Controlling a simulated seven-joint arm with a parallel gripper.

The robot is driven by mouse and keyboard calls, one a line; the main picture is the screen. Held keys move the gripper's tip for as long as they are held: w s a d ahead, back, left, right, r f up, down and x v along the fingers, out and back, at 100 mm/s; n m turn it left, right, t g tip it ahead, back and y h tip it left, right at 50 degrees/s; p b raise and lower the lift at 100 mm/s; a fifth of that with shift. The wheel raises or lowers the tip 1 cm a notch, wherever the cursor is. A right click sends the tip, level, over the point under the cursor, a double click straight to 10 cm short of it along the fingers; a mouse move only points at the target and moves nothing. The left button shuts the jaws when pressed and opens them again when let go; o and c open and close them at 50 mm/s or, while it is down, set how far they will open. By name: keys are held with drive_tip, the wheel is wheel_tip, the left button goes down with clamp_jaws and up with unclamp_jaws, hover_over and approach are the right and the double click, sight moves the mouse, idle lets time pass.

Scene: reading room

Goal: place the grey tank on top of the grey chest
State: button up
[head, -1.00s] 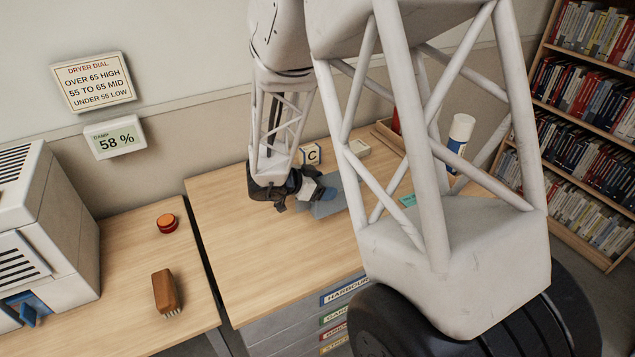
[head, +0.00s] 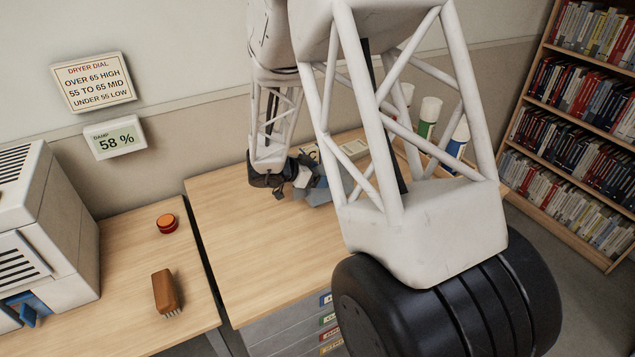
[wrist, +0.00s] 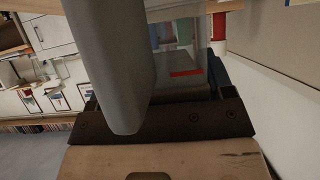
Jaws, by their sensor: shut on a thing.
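The grey tank (head: 318,195) is partly visible in the head view, a small blue-grey body at my gripper (head: 300,182). My gripper is shut on it, over the back part of the wooden top. In the wrist view a large smooth grey shape and a see-through grey part with a red strip (wrist: 186,72) lie close to the camera. The grey chest (head: 290,337) has grey drawers with coloured labels under a light wooden top (head: 250,235). My arm hides its right part. I cannot tell whether the tank touches the top.
A block with a letter C (head: 312,153), a pale box (head: 353,148) and several bottles (head: 429,115) stand near the back. On the left table are a white louvred machine (head: 45,240), a red button (head: 167,224) and a brush (head: 165,291). The top's front left is clear.

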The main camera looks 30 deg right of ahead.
drive_tip(key=shift+f, duration=1.45)
drive_tip(key=shift+f, duration=0.15)
drive_tip(key=o, duration=1)
drive_tip(key=shift+a+r, duration=0.1)
drive_tip(key=shift+r, duration=0.1)
drive_tip(key=v, duration=1.1)
drive_tip(key=shift+a, duration=0.4)
drive_tip(key=shift+r, duration=0.15)
drive_tip(key=shift+r, duration=0.1)
